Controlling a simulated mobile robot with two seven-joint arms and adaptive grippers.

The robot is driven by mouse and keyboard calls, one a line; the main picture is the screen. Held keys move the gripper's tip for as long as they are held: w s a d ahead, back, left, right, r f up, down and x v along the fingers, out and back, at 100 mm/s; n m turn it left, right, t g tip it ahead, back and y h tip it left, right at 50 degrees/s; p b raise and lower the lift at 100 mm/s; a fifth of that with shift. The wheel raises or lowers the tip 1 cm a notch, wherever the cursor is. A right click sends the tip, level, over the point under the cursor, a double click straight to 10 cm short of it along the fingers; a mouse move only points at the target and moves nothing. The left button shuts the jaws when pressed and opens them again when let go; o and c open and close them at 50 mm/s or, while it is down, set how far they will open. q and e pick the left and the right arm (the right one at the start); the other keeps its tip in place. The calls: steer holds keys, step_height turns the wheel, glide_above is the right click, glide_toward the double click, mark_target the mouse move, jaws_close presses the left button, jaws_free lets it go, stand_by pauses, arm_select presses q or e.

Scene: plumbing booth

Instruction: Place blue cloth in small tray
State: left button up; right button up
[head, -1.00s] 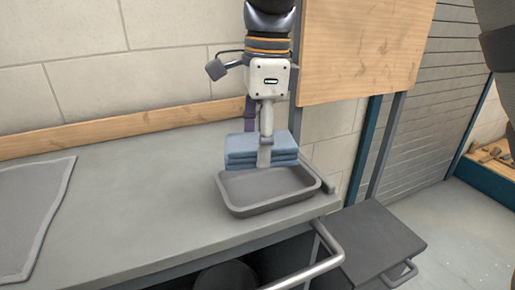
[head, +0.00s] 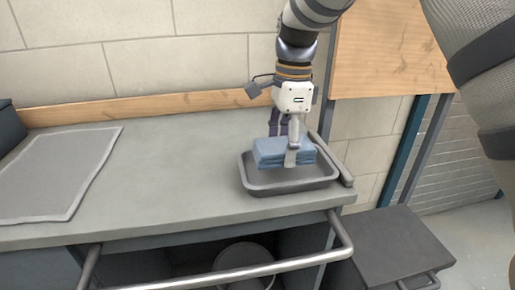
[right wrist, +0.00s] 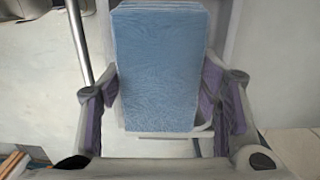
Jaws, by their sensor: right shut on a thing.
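The blue cloth (head: 270,152) is a folded stack. My right gripper (head: 291,157) is shut on it, and it fills the space between the fingers in the right wrist view (right wrist: 158,70). The small tray (head: 262,187) is grey and shallow with a raised rim, at the right end of the counter. The cloth is over the tray, within its outline in the head view; I cannot tell whether it touches the tray floor. My left gripper is not in view.
The grey counter (head: 160,165) is bare left of the tray. A grey mat (head: 50,178) lies at its left. A metal rail (head: 230,273) runs along the front, with a bucket (head: 243,257) below. A dark step or box top (head: 395,245) stands at the lower right.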

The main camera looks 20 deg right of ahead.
mark_target(285, 173)
steer(key=shift+w+d+f, duration=0.15)
steer(key=shift+d+f, duration=0.1)
steer(key=shift+f, duration=0.15)
steer(key=f, duration=0.4)
steer(key=shift+w+d, duration=0.25)
steer(key=shift+d, duration=0.15)
steer(key=shift+s+f, duration=0.1)
steer(key=shift+f, duration=0.05)
steer(key=o, duration=0.9)
steer(key=shift+o, duration=0.2)
steer(key=r, duration=1.2)
steer(key=shift+d+r, duration=0.15)
steer(key=shift+d, duration=0.2)
